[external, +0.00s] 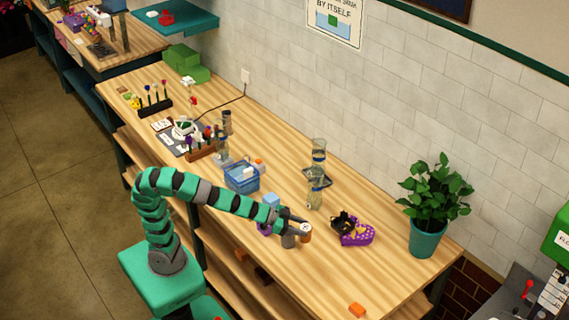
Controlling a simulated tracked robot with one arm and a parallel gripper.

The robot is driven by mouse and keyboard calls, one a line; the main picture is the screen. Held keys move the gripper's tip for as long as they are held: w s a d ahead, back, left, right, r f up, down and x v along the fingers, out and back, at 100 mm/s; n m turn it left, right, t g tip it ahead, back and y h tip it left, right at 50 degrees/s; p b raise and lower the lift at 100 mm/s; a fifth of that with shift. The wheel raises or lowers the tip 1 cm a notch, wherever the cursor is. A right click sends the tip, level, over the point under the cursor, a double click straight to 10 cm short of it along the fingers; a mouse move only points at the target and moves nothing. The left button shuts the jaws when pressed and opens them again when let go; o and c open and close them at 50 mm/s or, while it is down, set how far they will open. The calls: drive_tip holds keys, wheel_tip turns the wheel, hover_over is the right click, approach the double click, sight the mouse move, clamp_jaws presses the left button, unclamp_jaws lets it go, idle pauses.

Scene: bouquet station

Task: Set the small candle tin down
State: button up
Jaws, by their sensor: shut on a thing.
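My gripper (298,223) is over the near part of the wooden bench, at the end of my green and black arm. It is shut on the small candle tin (306,235), a small round thing with a pale top and an orange-brown side. The tin looks upright. The view is too small to tell whether its base touches the bench. A dark grey cylinder (289,240) shows just left of the tin, and I cannot tell whether they touch.
A light blue block (271,199) and a purple thing (264,229) are beside my forearm. A blue basket (241,178), a glass stand (317,178) and a purple heart-shaped box (357,234) stand around. A potted plant (427,235) is right. Bare wood lies front right.

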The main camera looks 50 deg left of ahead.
drive_tip(key=s+d+m+g+h+p, duration=0.2)
drive_tip(key=s+d+m+g+h, duration=0.1)
drive_tip(key=s+d, duration=0.35)
wheel_tip(320, 180, down, 10)
drive_tip(key=r, duration=0.1)
drive_tip(key=shift+t, duration=0.3)
drive_tip(key=shift+b+x, duration=1.2)
drive_tip(key=shift+x, duration=7.05)
drive_tip(key=shift+w, duration=0.1)
drive_tip(key=o, duration=1)
drive_tip(key=shift+o, duration=0.2)
